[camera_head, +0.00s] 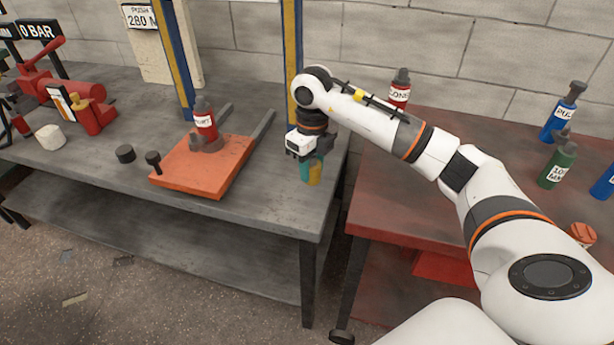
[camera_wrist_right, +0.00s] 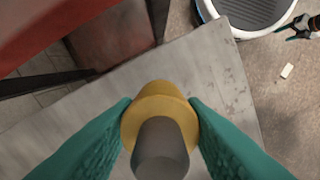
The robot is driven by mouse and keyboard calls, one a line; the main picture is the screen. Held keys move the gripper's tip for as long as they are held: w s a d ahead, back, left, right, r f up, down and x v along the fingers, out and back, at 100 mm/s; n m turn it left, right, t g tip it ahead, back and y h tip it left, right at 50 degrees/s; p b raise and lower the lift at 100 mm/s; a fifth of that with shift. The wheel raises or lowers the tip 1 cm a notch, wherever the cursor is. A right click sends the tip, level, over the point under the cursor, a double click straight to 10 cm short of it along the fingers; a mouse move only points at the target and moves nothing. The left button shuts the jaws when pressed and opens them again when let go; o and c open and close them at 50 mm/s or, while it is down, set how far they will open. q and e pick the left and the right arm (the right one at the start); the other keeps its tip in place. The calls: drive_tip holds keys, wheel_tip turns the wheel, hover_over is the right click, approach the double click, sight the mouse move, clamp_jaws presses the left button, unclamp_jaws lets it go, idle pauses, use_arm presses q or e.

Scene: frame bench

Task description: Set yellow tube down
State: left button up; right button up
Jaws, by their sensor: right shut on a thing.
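The yellow tube (camera_head: 315,173) is at the right end of the grey bench in the head view. My right gripper (camera_head: 308,165) points down there, with teal fingers on the tube. In the right wrist view the tube (camera_wrist_right: 160,108) shows end-on, with a yellow collar and a dark grey cap towards the camera. The teal fingers (camera_wrist_right: 160,125) press on both its sides. The grey bench top (camera_wrist_right: 215,70) lies beneath it; whether the tube touches the bench I cannot tell.
An orange plate (camera_head: 225,165) with a red bottle (camera_head: 204,122) stands left of my gripper. A red bench (camera_head: 400,205) with several bottles stands to the right, past a gap. Bare grey bench (camera_head: 255,200) lies between plate and gripper.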

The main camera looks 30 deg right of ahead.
wheel_tip(320, 180, down, 4)
drive_tip(key=shift+r, duration=0.15)
drive_tip(key=shift+f, duration=0.25)
use_arm(q)
drive_tip(key=shift+w+r, duration=0.45)
drive_tip(key=shift+w, duration=0.15)
drive_tip(key=shift+s, duration=0.1)
use_arm(e)
drive_tip(key=shift+f, duration=0.1)
use_arm(q)
drive_tip(key=shift+w+r, duration=0.15)
drive_tip(key=shift+w, duration=0.05)
use_arm(e)
drive_tip(key=o, duration=1.1)
